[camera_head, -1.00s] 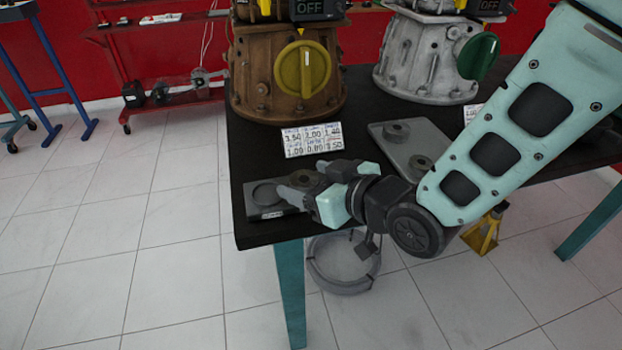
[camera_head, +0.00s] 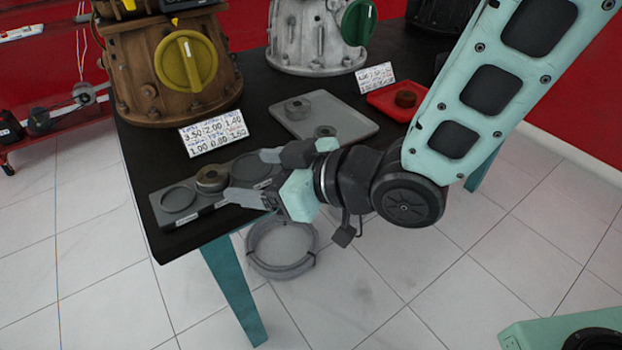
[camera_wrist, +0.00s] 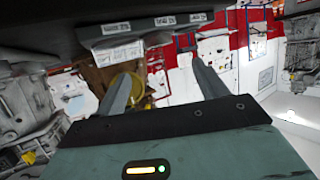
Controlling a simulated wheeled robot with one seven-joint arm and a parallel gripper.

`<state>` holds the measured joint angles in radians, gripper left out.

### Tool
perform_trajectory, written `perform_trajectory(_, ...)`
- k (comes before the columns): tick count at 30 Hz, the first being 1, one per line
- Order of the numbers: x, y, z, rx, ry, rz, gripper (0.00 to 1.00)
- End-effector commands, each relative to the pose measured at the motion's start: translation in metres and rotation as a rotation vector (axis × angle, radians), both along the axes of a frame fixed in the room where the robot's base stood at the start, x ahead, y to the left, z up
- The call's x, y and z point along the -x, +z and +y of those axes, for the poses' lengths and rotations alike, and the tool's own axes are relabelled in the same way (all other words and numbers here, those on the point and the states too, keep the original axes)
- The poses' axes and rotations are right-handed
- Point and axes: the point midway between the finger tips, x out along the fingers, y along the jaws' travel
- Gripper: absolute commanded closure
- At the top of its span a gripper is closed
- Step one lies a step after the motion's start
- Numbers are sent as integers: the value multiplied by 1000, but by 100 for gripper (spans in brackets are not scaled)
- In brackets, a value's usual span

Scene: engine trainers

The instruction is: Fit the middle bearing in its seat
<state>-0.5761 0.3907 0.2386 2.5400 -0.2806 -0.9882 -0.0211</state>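A grey seat block (camera_head: 205,212) with round recesses lies along the table's left end. Its left recess (camera_head: 180,200) is empty, and another empty recess (camera_head: 252,169) shows at its right.
A grey tray (camera_head: 350,122) holds two more rings (camera_head: 297,108) (camera_head: 325,131). A red tray (camera_head: 385,103) holds a brown ring (camera_head: 405,98). A card of numbers (camera_head: 213,134) stands before the brown engine housing (camera_head: 165,75). A grey housing (camera_head: 320,40) stands behind the grey tray.

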Motion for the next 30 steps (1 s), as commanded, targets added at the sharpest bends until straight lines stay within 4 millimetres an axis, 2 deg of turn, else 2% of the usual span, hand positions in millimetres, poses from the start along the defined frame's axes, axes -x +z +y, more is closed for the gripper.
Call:
perform_trajectory(1, 0, -7, -1, -5, 2, -4, 28)
perform_trajectory(14, 11, -2, -22, 3, -5, -9, 28)
perform_trajectory(30, 32, 18, -59, 5, -1, -9, 28)
